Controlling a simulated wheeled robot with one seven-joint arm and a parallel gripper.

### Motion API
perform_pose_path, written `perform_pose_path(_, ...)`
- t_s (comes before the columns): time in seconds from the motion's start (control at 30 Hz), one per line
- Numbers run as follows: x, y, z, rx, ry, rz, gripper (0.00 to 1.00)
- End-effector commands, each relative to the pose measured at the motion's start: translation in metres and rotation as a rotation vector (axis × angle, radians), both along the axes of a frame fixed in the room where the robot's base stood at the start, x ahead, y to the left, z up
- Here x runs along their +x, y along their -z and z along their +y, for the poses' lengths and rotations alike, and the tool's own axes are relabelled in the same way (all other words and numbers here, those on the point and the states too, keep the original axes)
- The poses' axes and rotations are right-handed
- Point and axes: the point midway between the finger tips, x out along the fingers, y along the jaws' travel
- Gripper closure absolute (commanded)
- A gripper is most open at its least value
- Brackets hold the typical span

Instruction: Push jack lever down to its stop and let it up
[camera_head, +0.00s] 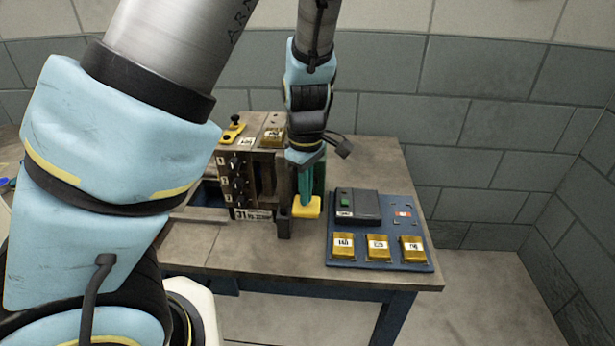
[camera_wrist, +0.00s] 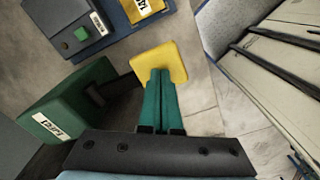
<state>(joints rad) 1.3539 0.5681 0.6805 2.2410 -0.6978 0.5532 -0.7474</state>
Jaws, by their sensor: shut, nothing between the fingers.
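The jack lever's yellow pad (camera_head: 307,208) sticks out in front of the jack on the table. In the wrist view the yellow pad (camera_wrist: 160,62) lies right at the tips of my gripper (camera_wrist: 161,72). The green jack body (camera_wrist: 70,100) with a white label stands to the left there, and a dark arm runs from it to the pad. My gripper (camera_head: 306,200) points down over the pad with its green fingers shut together and nothing between them. The fingertips appear to touch the pad, but I cannot tell whether they press on it.
A dark box with a green button (camera_head: 344,197) sits on a blue board (camera_head: 381,265) with several labelled brass blocks, right of the pad. A mould stack with black knobs (camera_head: 238,180) stands close on the left. Bare table (camera_head: 240,245) lies in front.

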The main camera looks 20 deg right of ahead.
Motion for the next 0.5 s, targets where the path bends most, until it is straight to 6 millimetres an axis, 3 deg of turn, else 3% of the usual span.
perform_pose_path(0.5,-0.001,-0.036,-0.001,-0.001,0.001,0.002,1.00)
